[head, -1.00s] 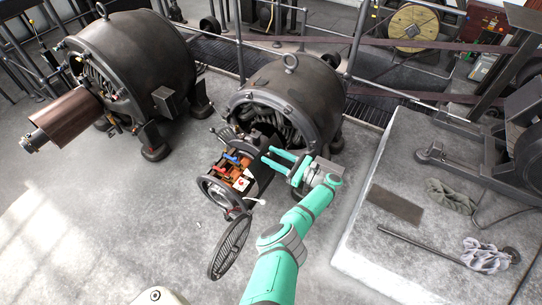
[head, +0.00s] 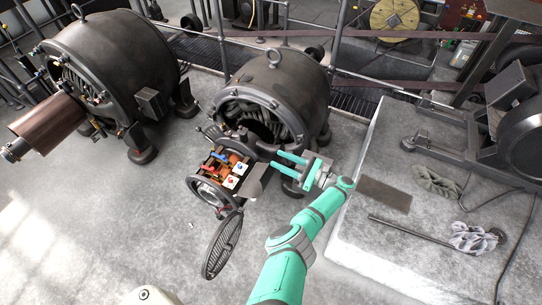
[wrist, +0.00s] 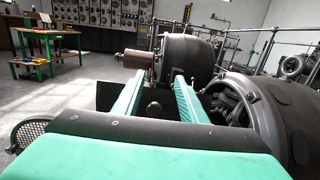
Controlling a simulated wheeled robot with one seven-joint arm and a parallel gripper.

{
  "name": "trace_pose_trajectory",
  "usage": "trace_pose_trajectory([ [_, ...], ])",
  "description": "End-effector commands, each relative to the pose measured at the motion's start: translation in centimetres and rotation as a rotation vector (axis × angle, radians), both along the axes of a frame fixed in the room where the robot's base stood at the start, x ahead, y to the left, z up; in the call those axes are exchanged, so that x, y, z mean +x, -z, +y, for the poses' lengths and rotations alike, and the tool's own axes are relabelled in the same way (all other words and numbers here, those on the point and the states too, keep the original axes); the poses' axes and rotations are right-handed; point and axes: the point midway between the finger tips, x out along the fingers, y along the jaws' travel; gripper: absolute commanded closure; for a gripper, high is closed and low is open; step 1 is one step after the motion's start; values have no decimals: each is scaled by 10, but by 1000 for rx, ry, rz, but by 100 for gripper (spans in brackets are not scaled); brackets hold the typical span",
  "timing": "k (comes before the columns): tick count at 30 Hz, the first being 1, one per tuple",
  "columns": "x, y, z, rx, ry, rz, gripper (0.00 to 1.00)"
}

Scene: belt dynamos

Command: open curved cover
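The middle dynamo (head: 290,92) has a low housing at its front. The housing's top is open and shows a red, a blue and a white part inside (head: 232,172). A dark flap, which looks like the curved cover (head: 254,182), stands out at the housing's right side.
A round mesh grille (head: 222,246) hangs open at the housing's near end. A second dynamo (head: 112,62) stands at the left. A raised concrete slab (head: 350,235) with a rod (head: 405,228) lies right of my arm. The floor at the left is clear.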

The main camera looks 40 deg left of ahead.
Motion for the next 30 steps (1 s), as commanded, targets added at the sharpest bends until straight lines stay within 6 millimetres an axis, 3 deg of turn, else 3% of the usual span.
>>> trace_pose_trajectory([
  [9, 7, 2, -32, -1, 10, 0, 62],
  [16, 6, 2, -31, 0, 6, 0, 62],
  [17, 6, 2, -30, 0, 5, 0, 64],
  [20, 5, 5, -34, -16, 6, -1, 88],
  [21, 5, 9, -40, -37, 8, -3, 98],
  [22, 4, 13, -47, -59, 9, -7, 100],
  [30, -11, 48, -126, -368, 13, -56, 100],
])
